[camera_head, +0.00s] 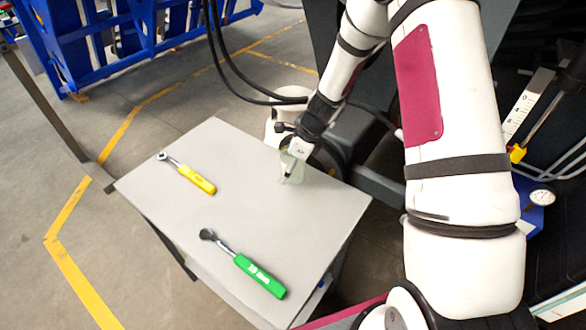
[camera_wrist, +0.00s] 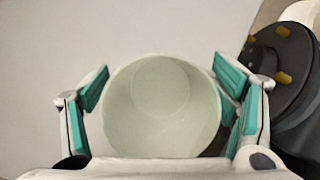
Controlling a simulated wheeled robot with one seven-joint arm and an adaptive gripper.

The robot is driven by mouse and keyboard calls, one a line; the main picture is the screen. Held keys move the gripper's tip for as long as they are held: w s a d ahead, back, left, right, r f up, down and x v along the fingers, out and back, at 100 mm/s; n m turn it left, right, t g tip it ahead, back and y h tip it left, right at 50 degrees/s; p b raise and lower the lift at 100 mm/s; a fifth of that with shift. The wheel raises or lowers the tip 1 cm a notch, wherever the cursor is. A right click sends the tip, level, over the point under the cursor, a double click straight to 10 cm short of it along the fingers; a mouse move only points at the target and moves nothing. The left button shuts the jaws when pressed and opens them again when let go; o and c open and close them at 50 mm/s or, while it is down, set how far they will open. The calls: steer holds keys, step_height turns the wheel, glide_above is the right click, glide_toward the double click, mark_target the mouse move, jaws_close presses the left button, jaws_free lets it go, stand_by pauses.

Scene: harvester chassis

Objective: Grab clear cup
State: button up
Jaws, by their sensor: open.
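The clear cup (camera_wrist: 160,132) shows in the wrist view as a pale, translucent round cup seen from above, its opening facing the camera. My gripper (camera_wrist: 162,92) is open, with one teal-padded finger on each side of the cup. The right finger is very near the cup wall, and I cannot tell if it touches. A small gap shows at the left finger. In the head view the cup (camera_head: 293,169) stands at the far right of the grey table, partly hidden by my gripper (camera_head: 290,165), which reaches down over it.
The grey table (camera_head: 221,231) also bears a yellow-handled ratchet (camera_head: 193,178) at the left and a green-handled ratchet (camera_head: 258,274) at the front. Its middle is clear. A dark round part with yellow bolts (camera_wrist: 284,62) is right of my gripper. A blue rack (camera_head: 105,45) stands behind.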

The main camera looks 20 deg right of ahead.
steer(key=c, duration=1.3)
steer(key=shift+r, duration=0.1)
